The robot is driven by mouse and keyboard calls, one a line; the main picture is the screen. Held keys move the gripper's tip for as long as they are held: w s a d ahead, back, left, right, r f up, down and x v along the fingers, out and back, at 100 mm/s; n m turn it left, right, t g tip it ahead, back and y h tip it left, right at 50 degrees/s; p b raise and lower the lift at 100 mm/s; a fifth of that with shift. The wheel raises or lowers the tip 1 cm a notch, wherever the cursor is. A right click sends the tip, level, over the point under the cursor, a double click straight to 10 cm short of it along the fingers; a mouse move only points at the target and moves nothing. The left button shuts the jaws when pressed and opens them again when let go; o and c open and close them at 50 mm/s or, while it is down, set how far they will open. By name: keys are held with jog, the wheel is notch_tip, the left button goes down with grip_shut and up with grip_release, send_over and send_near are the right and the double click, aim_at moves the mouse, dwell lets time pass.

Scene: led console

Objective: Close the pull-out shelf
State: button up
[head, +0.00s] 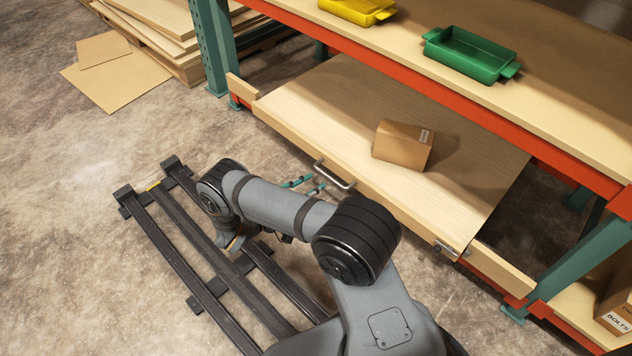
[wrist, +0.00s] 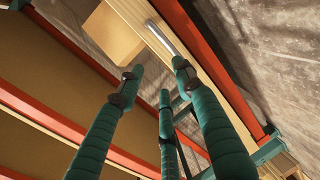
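The pull-out shelf (head: 310,110) is a light wooden board low in the rack, extended out in front of the upper level's orange beam. A metal bar handle (head: 335,176) is on its front edge; the handle also shows in the wrist view (wrist: 160,38). My gripper (head: 304,185) has teal fingers and is just left of the handle in the head view, partly hidden by my arm. In the wrist view my gripper (wrist: 157,76) is open, its fingertips apart with nothing between them. The handle appears beyond the fingertips; I cannot tell whether they touch it.
A cardboard box (head: 403,145) sits on the pull-out shelf. A green bin (head: 469,55) and a yellow bin (head: 357,10) stand on the upper level (head: 560,90). Teal rack posts (head: 213,45) flank the shelf. Wooden boards (head: 165,25) lie at the back left.

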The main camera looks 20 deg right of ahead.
aim_at(329, 177)
jog(key=w+d+f+b, duration=0.1)
jog(key=d, duration=0.1)
jog(key=w+d+f+b, duration=0.1)
jog(key=d+f+b, duration=0.1)
jog(key=d, duration=0.1)
jog(key=w+d+f+b, duration=0.1)
jog(key=w+d+b, duration=0.1)
jog(key=shift+w+d+f, duration=0.1)
jog(key=shift+d+f, duration=0.1)
jog(key=shift+d, duration=0.15)
jog(key=shift+w+d, duration=0.3)
jog(key=shift+d, duration=0.35)
jog(key=c, duration=0.3)
grip_shut()
